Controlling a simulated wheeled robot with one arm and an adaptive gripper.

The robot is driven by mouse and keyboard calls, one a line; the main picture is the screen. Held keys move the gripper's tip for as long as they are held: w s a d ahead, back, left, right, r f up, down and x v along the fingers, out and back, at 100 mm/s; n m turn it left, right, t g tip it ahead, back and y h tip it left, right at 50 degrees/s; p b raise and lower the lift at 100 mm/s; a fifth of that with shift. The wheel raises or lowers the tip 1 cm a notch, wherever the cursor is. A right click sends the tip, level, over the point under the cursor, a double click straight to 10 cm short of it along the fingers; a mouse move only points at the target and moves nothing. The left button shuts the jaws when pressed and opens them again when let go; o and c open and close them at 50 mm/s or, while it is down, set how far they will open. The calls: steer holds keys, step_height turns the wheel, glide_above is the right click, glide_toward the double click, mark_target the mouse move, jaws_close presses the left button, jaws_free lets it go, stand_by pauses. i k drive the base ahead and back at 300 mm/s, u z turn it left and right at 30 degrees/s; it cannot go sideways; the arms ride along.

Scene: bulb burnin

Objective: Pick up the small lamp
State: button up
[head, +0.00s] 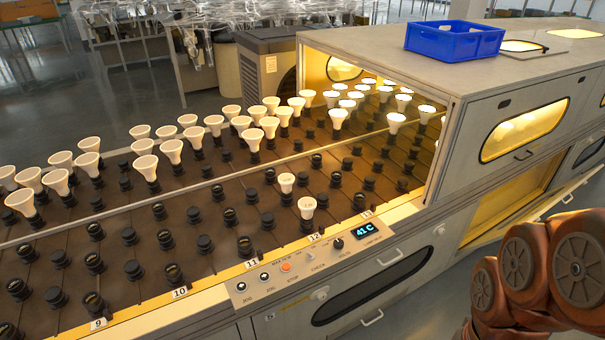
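Two lamps stand apart from the rest near the front of the rack, by the row 12 label. The rear one (286,183) looks a little smaller than the front one (307,207), though I cannot tell for sure which is the small lamp. Both are upright in black sockets, pale and unlit. My gripper is not in view; only brown links of my arm show at the lower right, well apart from both lamps.
The socket rack (75,225) holds many larger lamps (145,167) at the back and left. Lit lamps (396,122) stand inside the oven tunnel (440,160). A control panel (300,268) reading 41 C is at the front edge. A blue crate (454,40) sits on top.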

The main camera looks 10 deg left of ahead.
mark_target(286, 180)
steer(key=u, duration=0.05)
steer(key=i, duration=1.25)
steer(key=u, duration=2.45)
